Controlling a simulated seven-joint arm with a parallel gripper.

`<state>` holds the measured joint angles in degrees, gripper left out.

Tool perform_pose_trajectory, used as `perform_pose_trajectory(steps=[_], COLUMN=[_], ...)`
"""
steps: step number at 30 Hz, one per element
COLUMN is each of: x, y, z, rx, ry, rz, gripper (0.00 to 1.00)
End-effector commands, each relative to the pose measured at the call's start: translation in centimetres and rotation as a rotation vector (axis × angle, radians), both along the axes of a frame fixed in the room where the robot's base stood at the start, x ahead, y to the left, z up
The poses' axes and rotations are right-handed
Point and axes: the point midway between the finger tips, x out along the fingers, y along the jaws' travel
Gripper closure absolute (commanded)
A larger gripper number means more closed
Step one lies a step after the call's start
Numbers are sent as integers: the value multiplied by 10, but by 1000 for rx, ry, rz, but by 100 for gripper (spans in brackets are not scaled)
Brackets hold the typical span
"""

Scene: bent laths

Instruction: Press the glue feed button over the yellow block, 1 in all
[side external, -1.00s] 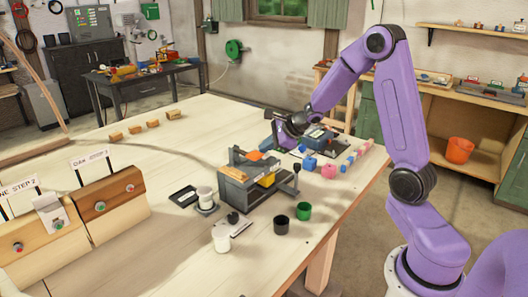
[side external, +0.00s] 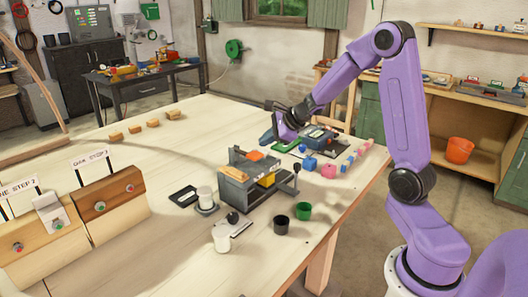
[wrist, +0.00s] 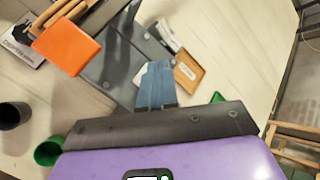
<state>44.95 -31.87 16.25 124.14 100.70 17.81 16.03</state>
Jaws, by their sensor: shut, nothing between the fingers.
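A grey bench fixture (side external: 238,190) stands on the table, with a flat orange piece (side external: 254,155) on top. A yellow block (side external: 267,180) sits in its front side, partly hidden by the fixture. The orange piece also shows at upper left in the wrist view (wrist: 68,45). I cannot make out the glue feed button clearly. My gripper (wrist: 158,68) is shut and empty, its bluish fingers together. In the side view it is behind and right of the fixture, apart from the yellow block; its fingertips are hard to make out there.
A black cup (side external: 281,225) and a green cup (side external: 304,211) stand in front of the fixture. Blue and pink pieces (side external: 328,171) lie to its right. White cups (side external: 205,196) stand left. The table's left middle is clear.

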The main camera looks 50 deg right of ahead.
Motion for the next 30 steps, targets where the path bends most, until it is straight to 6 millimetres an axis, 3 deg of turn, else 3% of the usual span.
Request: perform_pose_trajectory(steps=[18, 30], x=[1, 0], y=[0, 0], z=[47, 50], rx=[-1, 1], ry=[-5, -1], rz=[3, 1], gripper=[100, 100])
